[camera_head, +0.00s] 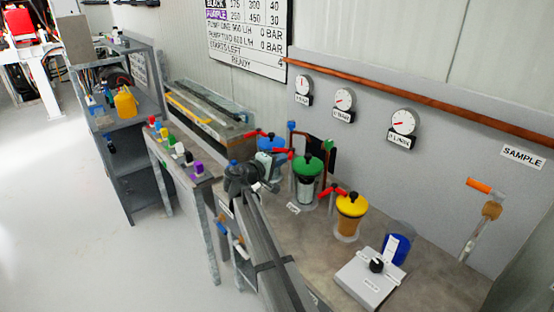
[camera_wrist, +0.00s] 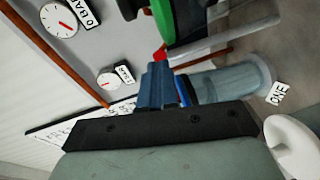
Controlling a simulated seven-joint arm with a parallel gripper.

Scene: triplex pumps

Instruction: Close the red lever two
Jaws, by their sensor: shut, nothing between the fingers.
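Three red levers show in the head view: one beside the blue-lidded pump (camera_head: 255,132), one beside the green-lidded pump (camera_head: 282,150), and one beside the yellow-lidded pump (camera_head: 328,191). I cannot read which one is two. My gripper (camera_wrist: 158,70) is shut and empty in the wrist view. Its fingertips are close to a small red lever part (camera_wrist: 160,53) below the green lid (camera_wrist: 183,20); I cannot tell whether they touch. In the head view my arm covers part of the blue pump's front.
A clear cylinder (camera_wrist: 235,78) stands beside my fingers, near a ONE label (camera_wrist: 278,93). Gauges (camera_head: 403,122) and a copper pipe (camera_head: 420,90) are on the wall. A grey switch box (camera_head: 362,284) and a SAMPLE valve with orange handle (camera_head: 479,185) are to the right.

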